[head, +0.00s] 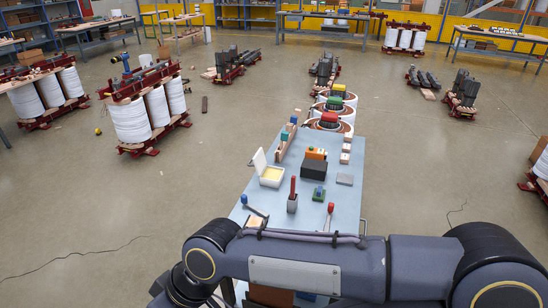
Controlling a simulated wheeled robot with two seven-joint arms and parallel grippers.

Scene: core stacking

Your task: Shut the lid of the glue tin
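The glue tin (271,177) is a white box with pale yellow contents, on the left side of the light blue table. Its white lid (259,161) stands open, tilted up on the tin's left side. Neither of my grippers shows in the head view. Links of one of my arms cross the bottom of the picture, in front of the near end of the table, with no gripper visible on them.
Table surface around the tin's front is clear.

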